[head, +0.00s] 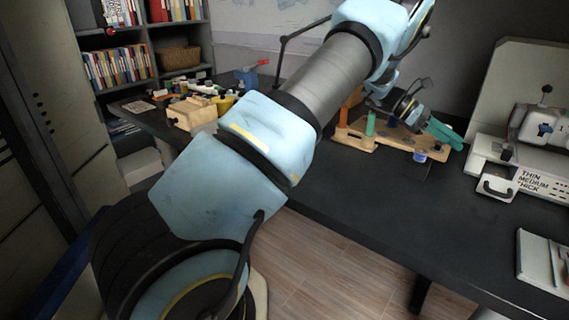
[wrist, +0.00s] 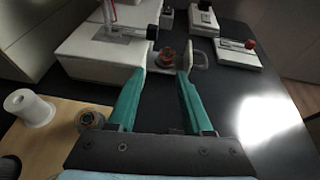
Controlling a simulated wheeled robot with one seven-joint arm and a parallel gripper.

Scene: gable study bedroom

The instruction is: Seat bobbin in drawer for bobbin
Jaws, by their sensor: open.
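My gripper (head: 444,133) has teal fingers and hangs above the right end of a wooden board. In the wrist view it is open (wrist: 166,72), with nothing held between the fingers. Beyond the fingertips, a small round bobbin-like piece (wrist: 166,56) with a reddish centre shows at the white drawer (wrist: 199,60), which has a loop handle. I cannot tell how deep it sits. In the head view, the drawer handle (head: 495,188) is at the front left of the white sewing machine (head: 540,178). A similar round piece (wrist: 88,120) is at the board's edge.
The wooden board (head: 385,142) carries a green spool (head: 371,123); the wrist view shows a white spool (wrist: 30,108). The dark table (head: 370,200) is clear in front of the board. Small items stand beyond the machine.

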